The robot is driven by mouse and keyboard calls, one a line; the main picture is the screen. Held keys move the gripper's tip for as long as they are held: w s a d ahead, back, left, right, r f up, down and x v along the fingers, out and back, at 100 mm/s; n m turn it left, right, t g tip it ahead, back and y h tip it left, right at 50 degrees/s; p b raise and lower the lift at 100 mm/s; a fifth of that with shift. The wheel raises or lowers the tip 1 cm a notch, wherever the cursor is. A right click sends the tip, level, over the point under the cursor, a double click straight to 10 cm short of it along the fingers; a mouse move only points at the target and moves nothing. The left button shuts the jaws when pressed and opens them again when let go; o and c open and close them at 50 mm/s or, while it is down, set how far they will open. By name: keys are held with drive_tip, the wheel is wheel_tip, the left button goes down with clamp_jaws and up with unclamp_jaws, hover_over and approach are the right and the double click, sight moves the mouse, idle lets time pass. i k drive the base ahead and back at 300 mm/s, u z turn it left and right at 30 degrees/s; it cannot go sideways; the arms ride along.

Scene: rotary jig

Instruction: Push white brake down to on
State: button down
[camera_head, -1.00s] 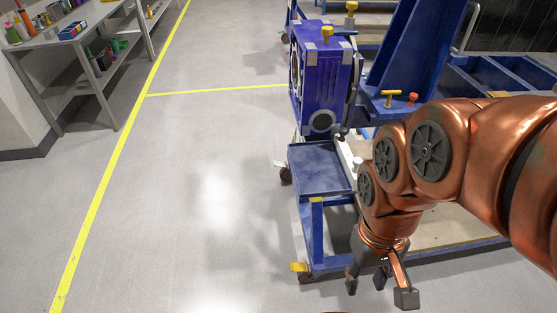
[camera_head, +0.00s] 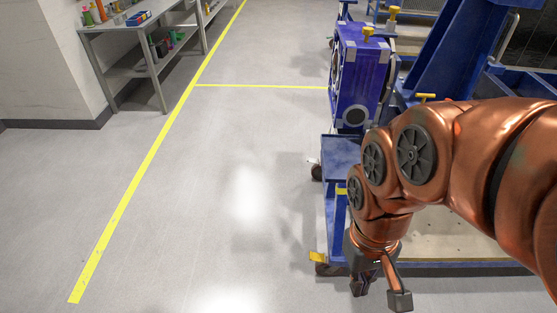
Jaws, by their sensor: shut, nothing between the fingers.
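A small whitish tab, likely the white brake (camera_head: 312,161), shows at the caster on the far left corner of the blue cart (camera_head: 341,152). It is too small to tell whether it is up or down. My gripper (camera_head: 362,283) hangs low at the near side of the cart, pointing down, shut and empty. It is apart from the whitish tab, in front of it and to the right. My copper arm covers much of the cart's middle.
A yellow pedal (camera_head: 318,257) sits at the cart's near left caster, left of my gripper. A blue-purple box (camera_head: 358,75) with yellow knobs stands on the jig. A grey shelf table (camera_head: 140,60) is at upper left. The floor between is clear, with yellow lines.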

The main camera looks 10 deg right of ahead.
sight(311, 160)
drive_tip(key=z, duration=0.6)
drive_tip(key=k, duration=0.1)
drive_tip(key=u, duration=1.3)
drive_tip(key=i, duration=1.9)
drive_tip(key=z, duration=0.75)
drive_tip(key=i, duration=1.45)
drive_tip(key=z, duration=0.35)
